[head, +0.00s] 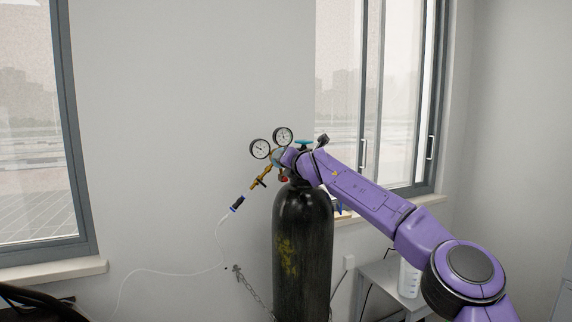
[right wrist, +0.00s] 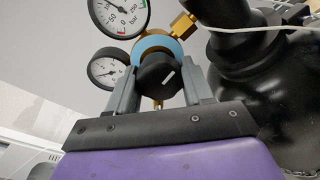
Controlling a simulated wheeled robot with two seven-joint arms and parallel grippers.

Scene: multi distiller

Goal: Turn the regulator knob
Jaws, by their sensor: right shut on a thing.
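The regulator knob (right wrist: 158,72) is black with a short white mark, in front of a light blue ring, in the middle of the right wrist view. My right gripper (right wrist: 160,88) has one finger on each side of the knob and is shut on it. In the head view my right gripper (head: 287,157) is at the regulator on top of the black gas cylinder (head: 303,240), and it hides the knob there. Two round gauges (head: 260,148) show above and left of the gripper. My left gripper is not in view.
A brass outlet (head: 265,173) leads down to a thin clear hose (head: 219,240) running left. A blue handwheel (head: 304,142) sits above the cylinder near my right wrist. A small table (head: 385,270) with a white bottle (head: 409,280) stands at right. A chain (head: 247,284) hangs left of the cylinder.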

